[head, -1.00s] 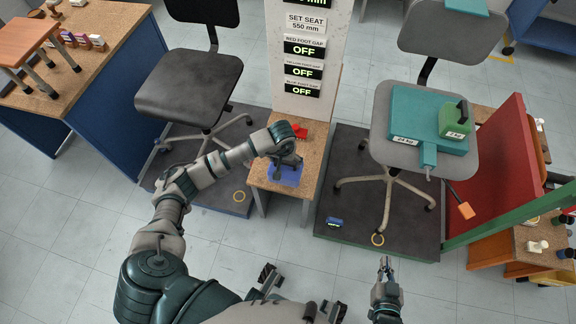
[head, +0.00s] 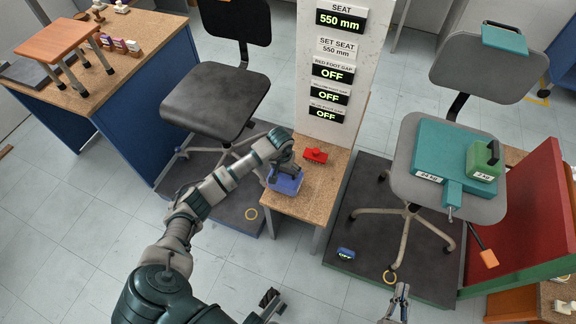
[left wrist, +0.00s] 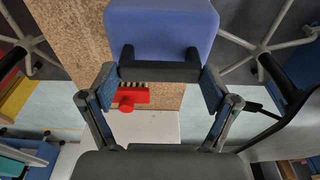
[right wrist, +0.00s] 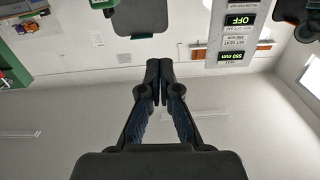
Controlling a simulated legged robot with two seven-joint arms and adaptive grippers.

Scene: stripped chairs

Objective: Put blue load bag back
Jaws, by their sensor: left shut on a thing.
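The blue load bag (head: 286,182) is at the left edge of the small wooden table in the head view. My left gripper (head: 284,166) reaches down onto its top and is shut on it. In the left wrist view the blue bag (left wrist: 162,30) fills the top middle, with the left gripper's fingers (left wrist: 160,72) at its handle. I cannot tell whether the bag rests on the table or is just above it. My right gripper (head: 402,290) is low in the head view, away from everything. In the right wrist view its fingertips (right wrist: 153,68) are together with nothing between them.
A display panel (head: 338,60) stands behind. A black chair (head: 215,100) is to the left. A grey chair (head: 408,180) with a teal load (head: 445,150) and green weight (head: 485,160) is to the right.

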